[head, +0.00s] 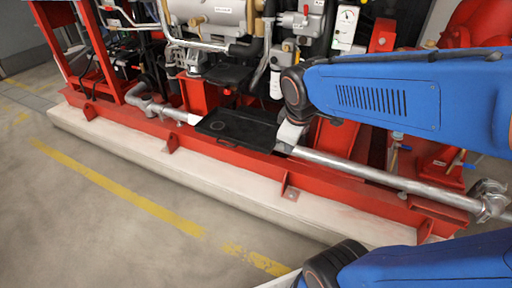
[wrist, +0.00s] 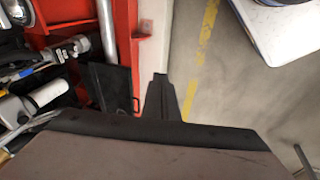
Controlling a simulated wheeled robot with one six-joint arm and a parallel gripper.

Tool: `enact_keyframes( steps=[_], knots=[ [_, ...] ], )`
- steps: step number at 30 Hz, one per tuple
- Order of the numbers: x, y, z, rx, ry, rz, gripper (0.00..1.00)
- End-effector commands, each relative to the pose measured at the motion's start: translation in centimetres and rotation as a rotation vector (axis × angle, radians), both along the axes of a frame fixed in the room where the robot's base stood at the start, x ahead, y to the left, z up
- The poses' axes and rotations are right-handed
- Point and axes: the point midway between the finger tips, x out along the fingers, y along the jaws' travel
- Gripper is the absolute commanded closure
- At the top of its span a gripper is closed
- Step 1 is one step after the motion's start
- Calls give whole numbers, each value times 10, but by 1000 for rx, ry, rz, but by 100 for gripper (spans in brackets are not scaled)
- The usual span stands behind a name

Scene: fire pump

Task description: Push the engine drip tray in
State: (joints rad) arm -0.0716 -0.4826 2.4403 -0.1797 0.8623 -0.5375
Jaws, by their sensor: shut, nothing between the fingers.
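The engine drip tray (head: 240,130) is a shallow black pan lying across the red base frame under the engine. In the head view my wrist is at the tray's right end and the fingertips are hidden.
The red base rail (head: 225,154) runs along a pale concrete plinth (head: 200,175). A grey pipe (head: 380,178) runs right of the tray. The engine (head: 215,20) stands behind and above. The floor in front, with a yellow line (head: 130,195), is open.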

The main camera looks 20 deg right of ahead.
Motion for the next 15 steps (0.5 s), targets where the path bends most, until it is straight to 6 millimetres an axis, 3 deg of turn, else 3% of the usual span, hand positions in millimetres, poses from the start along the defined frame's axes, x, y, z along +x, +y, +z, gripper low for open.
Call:
enact_keyframes(
  steps=[15],
  knots=[
    [127, 15, -58, -355, 193, 785, 100]
  ],
)
